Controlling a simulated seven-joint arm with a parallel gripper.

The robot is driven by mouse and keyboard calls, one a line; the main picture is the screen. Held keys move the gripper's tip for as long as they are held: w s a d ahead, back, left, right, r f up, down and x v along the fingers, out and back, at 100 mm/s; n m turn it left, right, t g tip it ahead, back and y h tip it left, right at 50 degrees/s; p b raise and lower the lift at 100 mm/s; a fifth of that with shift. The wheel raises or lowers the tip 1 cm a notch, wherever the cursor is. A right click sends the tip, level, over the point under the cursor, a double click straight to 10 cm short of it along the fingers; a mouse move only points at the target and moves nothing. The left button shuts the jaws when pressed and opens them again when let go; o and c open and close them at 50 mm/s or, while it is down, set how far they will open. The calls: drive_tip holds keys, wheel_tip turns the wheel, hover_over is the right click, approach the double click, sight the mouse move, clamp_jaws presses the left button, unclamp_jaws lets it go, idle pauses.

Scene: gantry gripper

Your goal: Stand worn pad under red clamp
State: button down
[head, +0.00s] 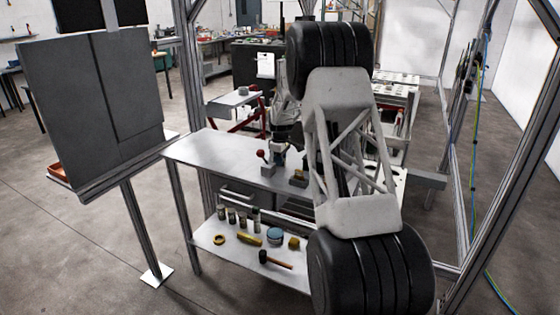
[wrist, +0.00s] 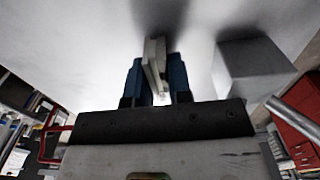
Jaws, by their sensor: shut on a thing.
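My gripper (wrist: 156,82) shows in the wrist view with two blue fingers. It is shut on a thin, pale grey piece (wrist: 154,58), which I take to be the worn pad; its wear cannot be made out. The piece stands on edge between the fingers and extends past their tips. In the head view a small clamp with a red ball knob (head: 262,154) stands on the grey bench top (head: 205,150). My arm hides much of the bench to its right. The exact gap between pad and clamp cannot be told.
A grey block (wrist: 250,66) is right of the fingers in the wrist view. A small dark block (head: 298,178) sits on the bench near the clamp. The lower shelf (head: 225,262) holds several small parts and a mallet (head: 275,260). The bench's left end is clear.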

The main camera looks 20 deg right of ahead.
drive_tip(key=shift+f, duration=0.1)
drive_tip(key=c, duration=1)
unclamp_jaws()
drive_tip(key=shift+c, duration=0.2)
wheel_tip(320, 180, up, 12)
idle(0.4)
